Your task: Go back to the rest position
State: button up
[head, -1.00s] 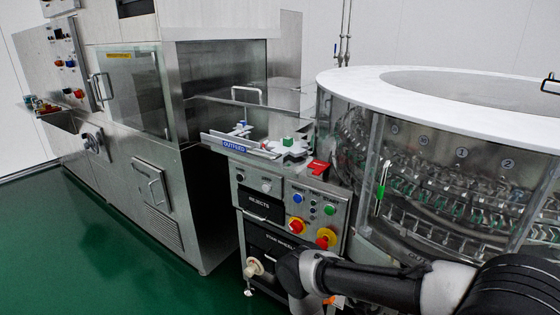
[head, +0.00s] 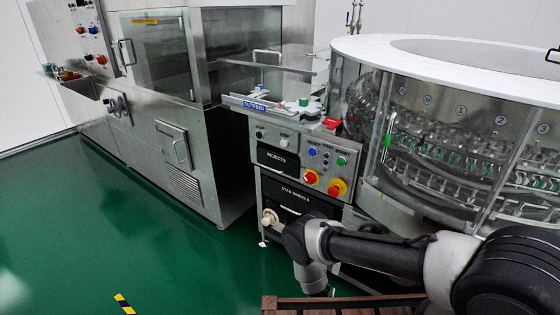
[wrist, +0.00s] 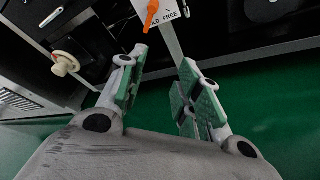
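My gripper shows in the wrist view (wrist: 164,72) with its two green-padded fingers spread apart. The gap between them is empty, with green floor and a dark panel behind. In the head view my arm reaches from the lower right toward the front of the control cabinet, and its end points down before the cabinet's lower part. The fingers cannot be made out there. The rotary washer (head: 440,90), with a white ring top and clear panels, stands on the right. The cabinet's "STAR WHEELS" drawer front (head: 292,196) is partly behind my arm.
Red and yellow buttons (head: 310,177) stick out of the cabinet. A brown slatted edge (head: 290,302) lies below my arm. Green floor (head: 130,220) is open at left.

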jog(key=s+d+g+h, duration=0.2)
jog(key=s+d+h, duration=0.2)
jog(key=d, duration=0.5)
jog(key=w+d+r+m+g+h, duration=0.1)
jog(key=d+r+m+g+h, duration=0.15)
jog(key=r, duration=0.45)
jog(key=w+d+r+m+g+h, duration=0.1)
jog(key=d+r+g+h, duration=0.25)
jog(key=r, duration=0.45)
notch_tip(320, 180, up, 25)
jog(key=s+m+g+y, duration=0.3)
jog(key=m+g+y, duration=0.1)
jog(key=m+g, duration=0.6)
jog(key=s+d+r+m+t+y, duration=0.1)
jog(key=s+r, duration=0.4)
jog(key=r, duration=0.6)
jog(key=s+d+r+m+t+y, duration=0.1)
jog(key=s+r+m+t+y, duration=0.3)
jog(key=r, duration=0.7)
jog(key=s+d+r+m+t+y, duration=0.2)
jog(key=s+r+m+y, duration=0.3)
jog(key=r, duration=0.6)
jog(key=shift+s+r+t+y, duration=0.35)
jog(key=shift+s+t+y, duration=0.15)
jog(key=shift+s+t, duration=0.3)
